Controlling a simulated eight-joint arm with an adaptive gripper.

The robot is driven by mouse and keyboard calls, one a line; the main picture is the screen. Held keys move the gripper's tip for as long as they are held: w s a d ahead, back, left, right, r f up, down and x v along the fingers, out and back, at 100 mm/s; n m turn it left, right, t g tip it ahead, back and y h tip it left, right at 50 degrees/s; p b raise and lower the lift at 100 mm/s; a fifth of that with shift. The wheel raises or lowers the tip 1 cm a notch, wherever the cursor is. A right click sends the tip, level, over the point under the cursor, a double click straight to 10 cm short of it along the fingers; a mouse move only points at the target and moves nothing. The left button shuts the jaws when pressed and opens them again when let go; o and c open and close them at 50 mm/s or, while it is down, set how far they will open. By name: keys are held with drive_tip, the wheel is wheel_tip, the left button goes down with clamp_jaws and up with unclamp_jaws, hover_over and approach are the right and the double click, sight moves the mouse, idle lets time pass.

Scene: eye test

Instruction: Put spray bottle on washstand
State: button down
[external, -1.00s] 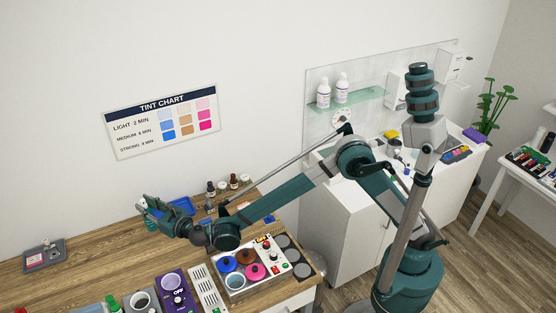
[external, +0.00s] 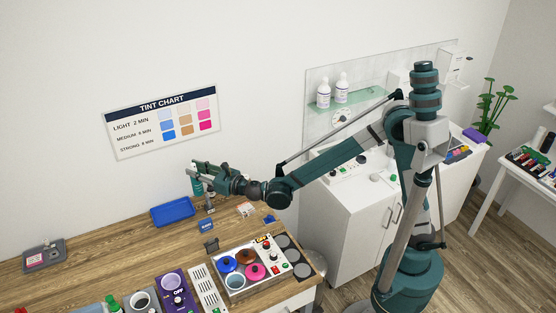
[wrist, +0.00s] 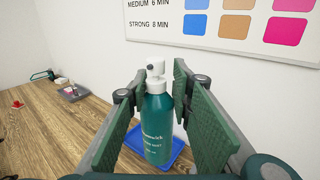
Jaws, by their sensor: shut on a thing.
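The spray bottle (wrist: 158,120) is teal with a white pump head and stands upright between my gripper's two green pads in the wrist view. My gripper (wrist: 158,100) is shut on it. In the external view my gripper (external: 198,175) is over the back of the wooden counter, with a teal part of the bottle (external: 196,188) showing below it. The washstand (external: 345,220) seems to be the white cabinet at right, with doors and knobs on top; my arm hides part of its top.
A blue tray (external: 172,212) lies on the wooden counter (external: 90,270). A metal box with coloured lids (external: 255,268) stands in front of my arm. White bottles (external: 341,88) stand on a glass shelf above the washstand.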

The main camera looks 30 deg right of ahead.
drive_tip(key=s+d, duration=0.2)
drive_tip(key=d, duration=0.9)
drive_tip(key=s+d+g+y, duration=0.1)
drive_tip(key=s+d, duration=0.2)
drive_tip(key=d, duration=0.9)
drive_tip(key=shift+s+d+f+n, duration=0.2)
drive_tip(key=shift+d+f+n, duration=0.1)
drive_tip(key=shift+n, duration=0.1)
